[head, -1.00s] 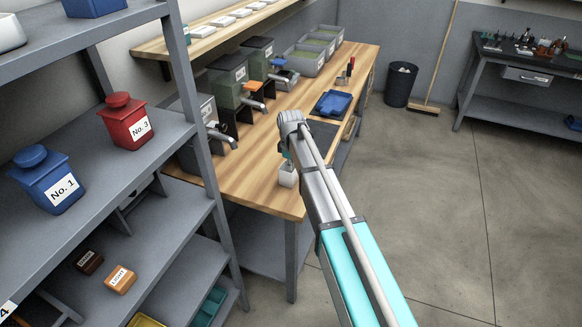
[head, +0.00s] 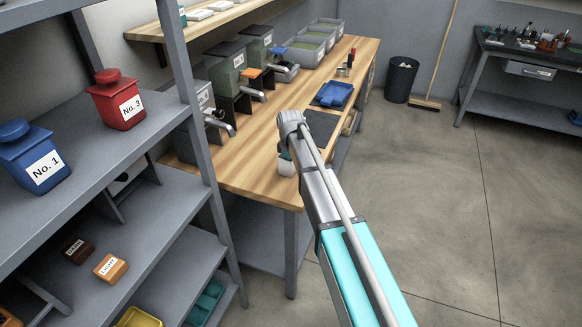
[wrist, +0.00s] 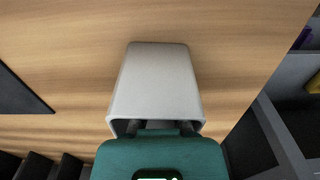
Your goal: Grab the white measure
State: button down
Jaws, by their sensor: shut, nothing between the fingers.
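The white measure (head: 286,169) is a small pale cup on the wooden bench near its front corner. In the wrist view the measure (wrist: 157,80) fills the centre, its open rim facing my gripper. My gripper (wrist: 158,132), with a teal body, is right at that rim. Dark finger parts show at the opening, but their tips are hidden by the teal body and the rim. In the head view my gripper (head: 285,156) is mostly behind my own arm, just above the measure. The fingers are shut with nothing held between them.
A grey shelf (head: 120,140) with blue No. 1 and red No. 3 canisters is at left.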

jog(key=s+d, duration=0.1)
jog(key=d, duration=0.1)
jog(key=s+d, duration=0.1)
jog(key=d, duration=0.2)
jog(key=s+d, duration=0.1)
jog(key=d, duration=0.2)
jog(key=shift+d, duration=0.2)
jog(key=shift+r, duration=0.15)
dwell(0.4)
notch_tip(320, 180, up, 10)
jog(key=p, duration=1)
dwell(0.3)
